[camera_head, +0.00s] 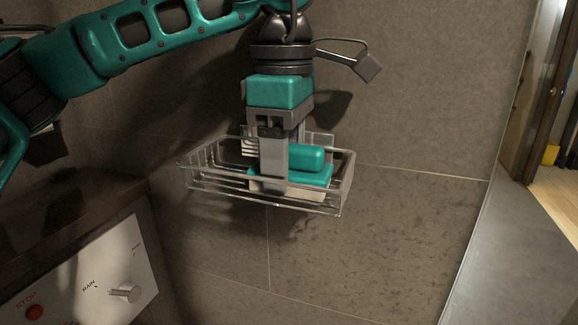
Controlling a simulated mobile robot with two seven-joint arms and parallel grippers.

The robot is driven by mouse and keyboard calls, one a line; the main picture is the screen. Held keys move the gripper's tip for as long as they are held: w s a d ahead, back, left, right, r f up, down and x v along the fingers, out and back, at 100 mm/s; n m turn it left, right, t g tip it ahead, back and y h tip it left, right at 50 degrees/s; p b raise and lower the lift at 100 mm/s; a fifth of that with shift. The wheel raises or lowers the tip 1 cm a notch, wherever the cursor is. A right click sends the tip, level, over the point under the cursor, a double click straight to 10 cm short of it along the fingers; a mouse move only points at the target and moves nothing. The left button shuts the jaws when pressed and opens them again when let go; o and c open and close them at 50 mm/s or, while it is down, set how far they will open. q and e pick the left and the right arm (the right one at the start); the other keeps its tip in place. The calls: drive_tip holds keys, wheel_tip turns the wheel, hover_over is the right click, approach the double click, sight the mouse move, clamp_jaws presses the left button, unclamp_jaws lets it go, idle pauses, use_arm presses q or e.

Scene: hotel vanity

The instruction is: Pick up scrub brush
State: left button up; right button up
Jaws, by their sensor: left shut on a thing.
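The scrub brush (308,158) is teal with a pale underside. It is inside a wire basket (343,188) fixed to the tiled wall, in the middle of the head view. My left gripper (275,185) points down into the basket, with its fingers around the brush, and is shut on it. The near finger hides part of the brush. I cannot tell whether the brush still touches the basket floor. My right gripper is not in view.
The basket's wire rim surrounds the gripper's fingertips closely. A panel with a knob (125,293) and a red stop button (34,312) is at lower left, below a dark ledge (75,205). A grey ledge (505,235) and a doorway are at right.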

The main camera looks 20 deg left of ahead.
use_arm(q)
drive_tip(key=shift+r, duration=0.15)
drive_tip(key=shift+s+r, duration=0.2)
drive_tip(key=shift+r, duration=0.1)
wheel_tip(320, 180, up, 7)
drive_tip(key=shift+f+p, duration=0.15)
drive_tip(key=shift+p, duration=0.35)
drive_tip(key=s+b, duration=0.2)
drive_tip(key=s, duration=1.7)
drive_tip(key=shift+s+a+f, duration=0.3)
drive_tip(key=shift+a, duration=0.05)
drive_tip(key=o, duration=0.5)
drive_tip(key=shift+c, duration=0.2)
drive_tip(key=c, duration=0.3)
drive_tip(key=shift+s, duration=0.1)
drive_tip(key=shift+c, duration=0.2)
